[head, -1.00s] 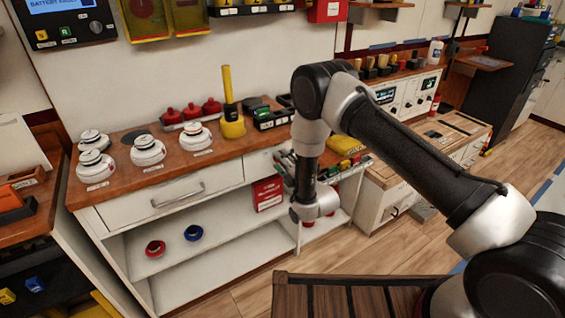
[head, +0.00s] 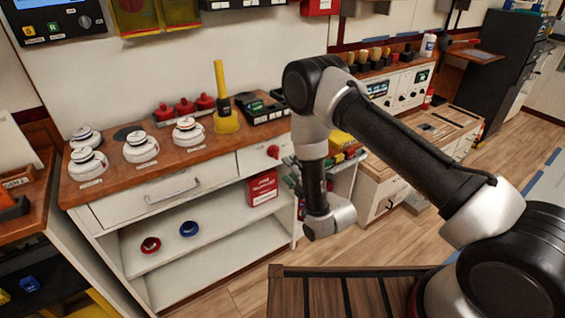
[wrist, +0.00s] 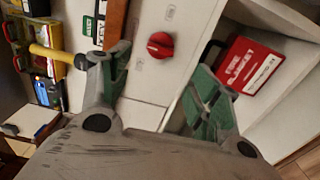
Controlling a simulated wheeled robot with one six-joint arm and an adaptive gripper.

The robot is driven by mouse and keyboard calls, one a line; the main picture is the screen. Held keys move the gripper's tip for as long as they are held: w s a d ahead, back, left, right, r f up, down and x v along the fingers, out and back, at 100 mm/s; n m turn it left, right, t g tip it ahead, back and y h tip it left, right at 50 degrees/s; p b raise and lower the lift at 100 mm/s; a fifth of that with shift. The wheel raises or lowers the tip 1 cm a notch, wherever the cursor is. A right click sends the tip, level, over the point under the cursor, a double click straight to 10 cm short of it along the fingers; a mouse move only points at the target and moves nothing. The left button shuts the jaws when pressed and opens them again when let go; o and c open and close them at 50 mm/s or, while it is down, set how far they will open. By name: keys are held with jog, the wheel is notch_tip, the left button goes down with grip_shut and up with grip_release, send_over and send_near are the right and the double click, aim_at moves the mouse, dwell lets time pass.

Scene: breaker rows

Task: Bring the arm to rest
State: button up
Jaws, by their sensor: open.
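My arm reaches in from the right of the head view, bent at the elbow, with its wrist hanging in front of the workbench. My gripper (wrist: 160,88) is open and empty in the wrist view, with green pads on its two fingers. In the head view it is mostly hidden behind my arm. Beyond the fingers is a red rotary knob (wrist: 160,45) on a white panel. The knob also shows in the head view (head: 273,152), left of my arm. I cannot tell the exact gap between fingers and panel.
The workbench (head: 110,188) carries white round devices, red domed parts and a yellow-handled tool (head: 222,97). A red case (head: 262,188), a red ring (head: 150,244) and a blue ring (head: 190,229) sit on the shelf below. Open wooden floor lies to the right.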

jog(key=v, duration=0.2)
jog(key=shift+s+d, duration=0.2)
dwell(0.3)
